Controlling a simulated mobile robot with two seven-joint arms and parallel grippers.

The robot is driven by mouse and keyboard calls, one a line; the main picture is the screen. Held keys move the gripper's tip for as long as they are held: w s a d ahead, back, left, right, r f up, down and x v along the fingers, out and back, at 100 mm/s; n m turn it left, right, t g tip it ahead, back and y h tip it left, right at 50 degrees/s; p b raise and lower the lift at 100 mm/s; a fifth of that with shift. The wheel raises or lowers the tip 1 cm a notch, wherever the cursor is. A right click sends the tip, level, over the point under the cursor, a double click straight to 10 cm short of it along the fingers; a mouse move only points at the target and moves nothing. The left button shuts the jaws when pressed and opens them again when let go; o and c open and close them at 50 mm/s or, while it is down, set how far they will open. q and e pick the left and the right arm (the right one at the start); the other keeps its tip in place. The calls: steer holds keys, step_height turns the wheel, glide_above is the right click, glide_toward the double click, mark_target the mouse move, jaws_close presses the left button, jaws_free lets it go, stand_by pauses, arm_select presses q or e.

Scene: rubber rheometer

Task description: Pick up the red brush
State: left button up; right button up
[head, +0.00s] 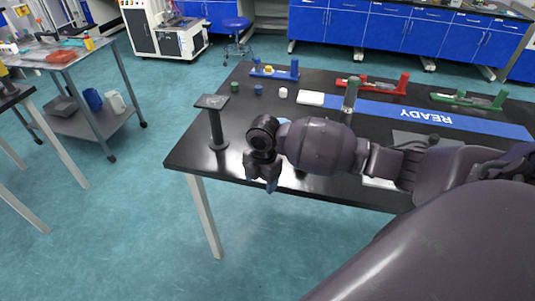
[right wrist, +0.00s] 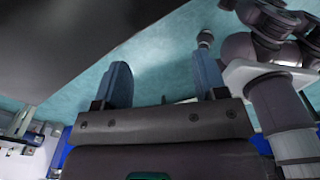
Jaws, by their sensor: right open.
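No brush can be made out for certain. A red holder (head: 371,84) stands at the back of the black table, with a pale, slim item along it that I cannot identify. A flat orange-red thing (head: 62,56) lies on the cart at the left; its kind is unclear. My right gripper (head: 264,184) hangs at the table's front edge, well short of the red holder, fingers down. In the right wrist view, its two blue-grey fingers (right wrist: 163,78) stand apart with nothing between them. My left gripper is not in view.
The black table (head: 200,160) carries a dark stand (head: 216,125), a blue holder (head: 275,70), a green holder (head: 468,98), a white block (head: 311,98), small coloured pieces and a blue READY strip (head: 480,122). A cart (head: 85,122) stands left, with open floor between.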

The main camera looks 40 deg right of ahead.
steer(key=w+d+r+n, duration=0.1)
steer(key=w+d+r, duration=0.2)
steer(key=w+d+r+n, duration=0.1)
steer(key=w+d+r, duration=0.2)
steer(key=r, duration=0.1)
steer(key=w+d+r, duration=0.3)
steer(key=shift+w+r+n+h, duration=0.1)
steer(key=shift+r+n+h, duration=0.2)
steer(key=shift+r+n, duration=0.1)
step_height(320, 180, down, 5)
steer(key=shift+r+b, duration=0.1)
steer(key=shift+b, duration=0.3)
steer(key=f, duration=0.5)
steer(key=shift+a+f+b, duration=0.25)
steer(key=shift+f+b, duration=0.05)
steer(key=shift+f, duration=0.1)
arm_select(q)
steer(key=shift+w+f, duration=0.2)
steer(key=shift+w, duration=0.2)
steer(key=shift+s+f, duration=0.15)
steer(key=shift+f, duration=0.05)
arm_select(e)
steer(key=c, duration=1)
